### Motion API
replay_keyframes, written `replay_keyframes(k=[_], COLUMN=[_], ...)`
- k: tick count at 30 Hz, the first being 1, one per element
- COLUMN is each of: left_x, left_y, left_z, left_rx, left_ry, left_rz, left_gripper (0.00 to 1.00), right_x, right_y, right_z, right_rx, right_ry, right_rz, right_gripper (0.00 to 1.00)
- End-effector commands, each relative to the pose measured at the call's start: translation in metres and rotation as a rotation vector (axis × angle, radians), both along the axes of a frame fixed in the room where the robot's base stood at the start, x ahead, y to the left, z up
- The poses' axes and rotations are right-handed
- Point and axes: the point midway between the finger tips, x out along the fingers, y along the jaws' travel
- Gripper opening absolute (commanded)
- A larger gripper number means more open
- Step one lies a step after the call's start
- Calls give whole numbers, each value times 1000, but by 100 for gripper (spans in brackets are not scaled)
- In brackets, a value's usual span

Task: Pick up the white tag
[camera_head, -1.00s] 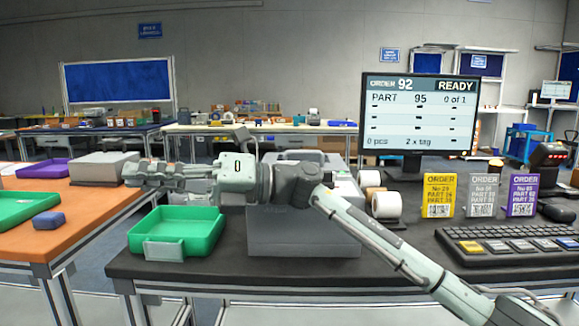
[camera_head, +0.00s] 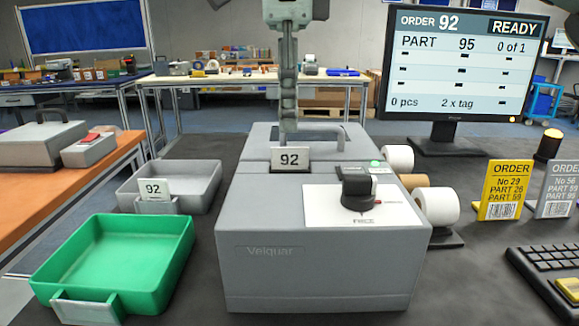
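A white tag (camera_head: 290,158) printed 92 stands upright at the top of a grey machine (camera_head: 300,260), by a dark slot. A second white tag (camera_head: 154,189) printed 92 stands in a holder on the front of a grey tray (camera_head: 208,180). My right gripper (camera_head: 288,126) points straight down just above the tag on the machine, in front of or over the machine's grey handle. Its fingers show edge-on, so their opening and any contact with the tag cannot be told. My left gripper is not in view.
A green bin (camera_head: 120,250) sits left of the machine. A black knob (camera_head: 357,188) is on the machine's top. White rolls (camera_head: 436,206) stand to its right. A monitor (camera_head: 460,70) reads order 92, ready. Yellow (camera_head: 505,190) and grey (camera_head: 557,190) order cards and a keyboard (camera_head: 550,270) are at right.

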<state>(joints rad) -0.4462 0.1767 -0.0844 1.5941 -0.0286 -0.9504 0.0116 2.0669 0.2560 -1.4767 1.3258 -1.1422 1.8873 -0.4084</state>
Motion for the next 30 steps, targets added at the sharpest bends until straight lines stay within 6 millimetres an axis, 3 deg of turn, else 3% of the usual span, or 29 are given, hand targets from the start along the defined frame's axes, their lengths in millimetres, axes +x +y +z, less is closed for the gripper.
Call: replay_keyframes(k=[7,12,20,22,30], left_x=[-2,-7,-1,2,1], left_y=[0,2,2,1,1], left_z=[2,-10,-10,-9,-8], left_rx=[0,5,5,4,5], left_ry=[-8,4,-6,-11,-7], left_rz=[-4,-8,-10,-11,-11], left_gripper=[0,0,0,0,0], right_x=[-2,-2,-2,-2,-2], right_y=[-4,-3,-2,-2,-2], right_z=[-35,-53,-55,-55,-55], right_rx=[1,2,4,4,4], right_ry=[2,2,1,1,1], right_rz=[1,0,0,0,1], right_gripper=[9,9,9,0,0])
